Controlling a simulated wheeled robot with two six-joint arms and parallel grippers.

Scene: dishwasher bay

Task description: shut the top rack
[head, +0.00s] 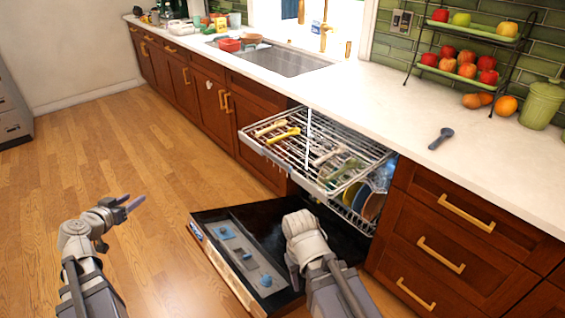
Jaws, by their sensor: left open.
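The top rack (283,167) of the dishwasher is pulled out past the counter's front edge. It holds yellow and tan utensils and a few clear or green items. My left gripper (133,204) is open and empty, over the floor to the left of the rack and apart from it. My right arm (305,240) reaches over the lowered dishwasher door, below and in front of the rack. Its fingers are hidden behind the arm, and I cannot tell whether they touch anything.
The dishwasher door (207,216) lies open and low. A lower rack (350,214) with plates (374,206) sits under the top rack. Drawers (455,235) stand to the right, cabinets (205,95) to the left. The wooden floor (150,150) at left is clear.

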